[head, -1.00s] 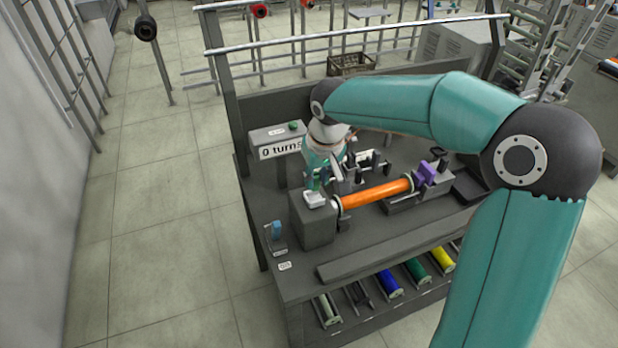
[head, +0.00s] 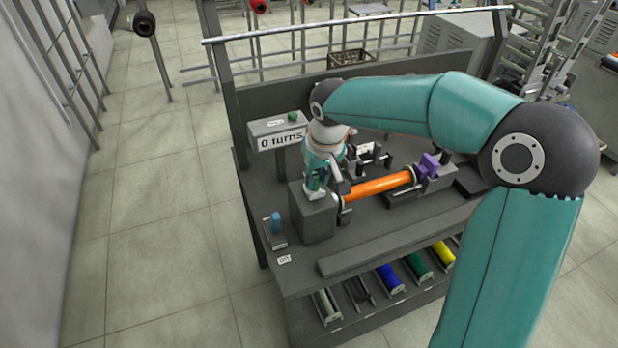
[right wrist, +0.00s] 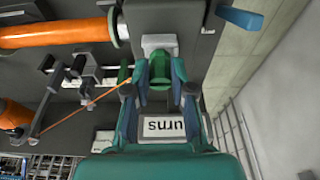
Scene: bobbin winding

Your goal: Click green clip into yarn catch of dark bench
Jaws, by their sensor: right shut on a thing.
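My right gripper (head: 322,178) is shut on the green clip (right wrist: 161,68), above the grey block (head: 317,222) at the left end of the dark bench (head: 262,200). The pale yarn catch (right wrist: 158,43) on that block shows just beyond the clip in the right wrist view; in the head view the gripper covers most of it. The clip is at or just over the catch; I cannot tell whether it is seated. An orange yarn (right wrist: 85,107) runs to the fingers from the lower left of the wrist view. My left gripper is not in view.
An orange bobbin (head: 378,187) lies just right of the block, with a purple part (head: 428,166) at its far end. The turns counter (head: 278,131) stands close behind my gripper. A blue lever (head: 275,222) is at the left edge. Several coloured spools sit on the lower shelf.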

